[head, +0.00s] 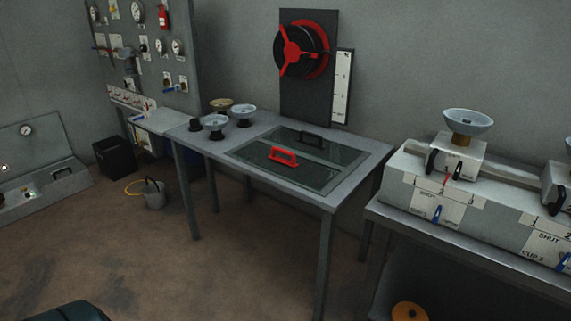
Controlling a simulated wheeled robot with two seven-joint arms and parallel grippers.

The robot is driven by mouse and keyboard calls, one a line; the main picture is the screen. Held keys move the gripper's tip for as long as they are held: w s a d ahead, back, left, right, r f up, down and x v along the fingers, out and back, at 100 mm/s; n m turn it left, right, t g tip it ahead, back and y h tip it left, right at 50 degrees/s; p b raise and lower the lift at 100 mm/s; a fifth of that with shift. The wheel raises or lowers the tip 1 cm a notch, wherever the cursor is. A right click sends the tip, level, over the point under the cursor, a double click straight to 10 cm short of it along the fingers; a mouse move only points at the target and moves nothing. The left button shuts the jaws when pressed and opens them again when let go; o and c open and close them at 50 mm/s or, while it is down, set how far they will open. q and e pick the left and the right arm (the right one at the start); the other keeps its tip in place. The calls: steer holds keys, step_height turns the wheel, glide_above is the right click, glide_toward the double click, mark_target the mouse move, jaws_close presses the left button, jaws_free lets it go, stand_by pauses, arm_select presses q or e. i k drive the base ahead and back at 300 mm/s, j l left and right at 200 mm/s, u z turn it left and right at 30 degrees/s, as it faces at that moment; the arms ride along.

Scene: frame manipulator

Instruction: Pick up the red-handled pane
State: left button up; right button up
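The red-handled pane (262,169) is a dark, flat panel lying on the grey metal table (217,168) in the middle of the head view. Its red handle (284,155) stands up near the pane's far side. A second dark pane with a black handle (311,137) lies right behind it, towards the wall. Neither of my grippers shows in the view, and nothing is seen touching the pane.
Bowl-topped stands (242,115) sit at the table's left end. A black panel with a red-spoked reel (298,50) rises behind the table. A bench with white valve boxes (456,195) stands at right. A bucket (154,194) is on the floor; open floor lies in front.

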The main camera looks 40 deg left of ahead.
mark_target(312, 174)
steer(key=i+j+u, duration=0.35)
steer(key=i, duration=0.15)
steer(key=i+j+u, duration=0.1)
steer(key=i+u, duration=0.3)
steer(key=i, duration=0.15)
steer(key=i+u, duration=0.35)
steer(key=i, duration=0.2)
